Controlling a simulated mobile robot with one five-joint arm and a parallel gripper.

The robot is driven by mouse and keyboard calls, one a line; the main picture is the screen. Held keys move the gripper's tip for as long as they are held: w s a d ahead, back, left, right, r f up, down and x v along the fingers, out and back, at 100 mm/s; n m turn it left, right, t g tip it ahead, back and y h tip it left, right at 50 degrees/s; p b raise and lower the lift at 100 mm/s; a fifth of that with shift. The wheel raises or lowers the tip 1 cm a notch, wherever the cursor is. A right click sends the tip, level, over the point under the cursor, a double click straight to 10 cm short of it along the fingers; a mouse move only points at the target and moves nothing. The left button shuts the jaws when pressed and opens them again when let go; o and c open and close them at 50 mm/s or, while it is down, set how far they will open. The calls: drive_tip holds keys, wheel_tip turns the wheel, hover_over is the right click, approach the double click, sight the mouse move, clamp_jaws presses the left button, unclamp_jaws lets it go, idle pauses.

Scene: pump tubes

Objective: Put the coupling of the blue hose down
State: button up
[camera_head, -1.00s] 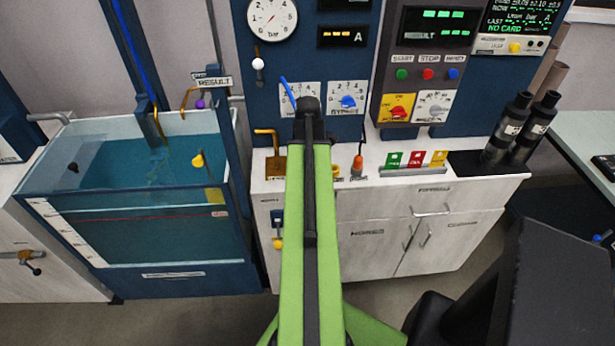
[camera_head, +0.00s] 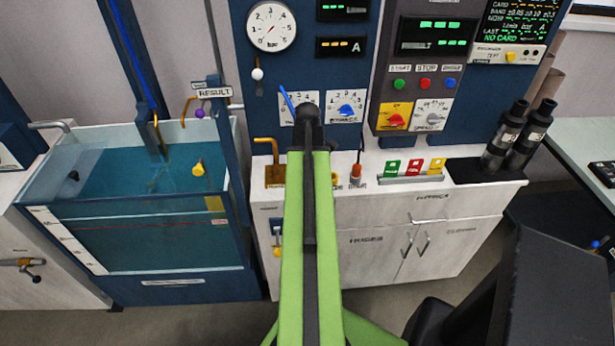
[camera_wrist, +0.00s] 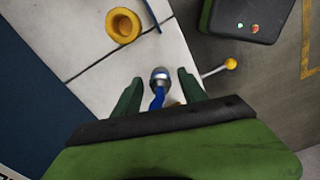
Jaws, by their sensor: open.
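The silver coupling (camera_wrist: 160,76) on the blue hose (camera_wrist: 157,98) shows in the wrist view, over the pale counter top near its edge. It lies between and slightly beyond the fingertips of my gripper (camera_wrist: 160,82). My two dark green fingers are open, with a gap on either side of the coupling. I cannot tell whether the coupling rests on the counter or is above it. In the head view my green arm hides the gripper and the coupling. A short piece of blue hose (camera_head: 287,98) shows above the arm's end.
A yellow ring-shaped fitting (camera_wrist: 123,26) is on the counter, and a yellow ball knob (camera_wrist: 231,64) sticks out past its edge. In the head view a water tank (camera_head: 140,283) stands left; colored cards (camera_head: 414,168) and dark cylinders (camera_head: 515,135) stand right on the counter.

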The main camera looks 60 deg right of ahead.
wheel_tip(320, 180, up, 11)
drive_tip(key=p, duration=1)
